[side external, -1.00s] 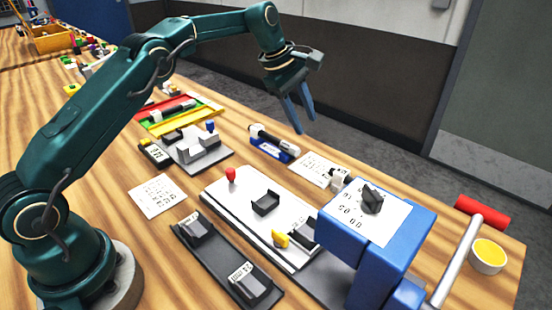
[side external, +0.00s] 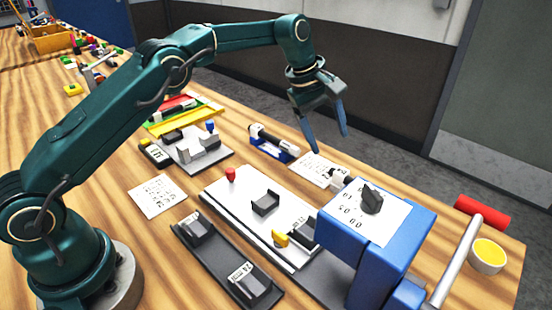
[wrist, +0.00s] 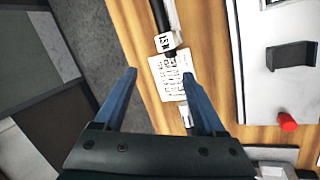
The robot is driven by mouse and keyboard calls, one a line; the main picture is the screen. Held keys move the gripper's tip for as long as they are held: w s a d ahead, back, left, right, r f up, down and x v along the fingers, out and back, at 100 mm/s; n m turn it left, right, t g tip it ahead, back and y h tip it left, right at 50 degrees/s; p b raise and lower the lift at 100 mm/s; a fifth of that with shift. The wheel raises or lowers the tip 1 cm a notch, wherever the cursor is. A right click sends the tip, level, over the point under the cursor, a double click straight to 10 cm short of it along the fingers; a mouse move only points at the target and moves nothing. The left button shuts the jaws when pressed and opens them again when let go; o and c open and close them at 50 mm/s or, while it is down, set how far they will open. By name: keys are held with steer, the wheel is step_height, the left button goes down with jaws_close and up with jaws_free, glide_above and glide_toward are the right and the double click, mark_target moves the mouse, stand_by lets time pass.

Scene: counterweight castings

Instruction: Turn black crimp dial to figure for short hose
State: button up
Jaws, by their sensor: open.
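The black dial (side external: 372,199) sits on top of the blue press (side external: 378,255), on a white plate with printed figures (side external: 350,212) around it. The figures are too small to read surely. My gripper (side external: 328,150) is open and empty, above the back edge of the table, up and to the left of the dial and apart from it. In the wrist view my gripper (wrist: 158,75) shows a gap between its fingers over a printed white card (wrist: 172,75). The dial is not seen in the wrist view.
A white board (side external: 240,200) with a red knob (side external: 230,174) and a black bracket (side external: 265,203) lies left of the press. A dark tray (side external: 215,260) holds labelled blocks.

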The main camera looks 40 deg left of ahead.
steer(key=s+d+r+m, duration=0.6)
steer(key=s+d+m, duration=0.15)
steer(key=d, duration=0.25)
step_height(320, 180, up, 6)
steer(key=m, duration=1.1)
glide_above(373, 191)
steer(key=s+a, duration=0.1)
steer(key=s, duration=0.1)
steer(key=shift+w+a, duration=0.2)
steer(key=shift+s+d+m, duration=0.1)
steer(key=shift+s+m, duration=0.1)
steer(key=shift+m, duration=0.05)
steer(key=shift+x, duration=2.5)
steer(key=shift+c, duration=0.3)
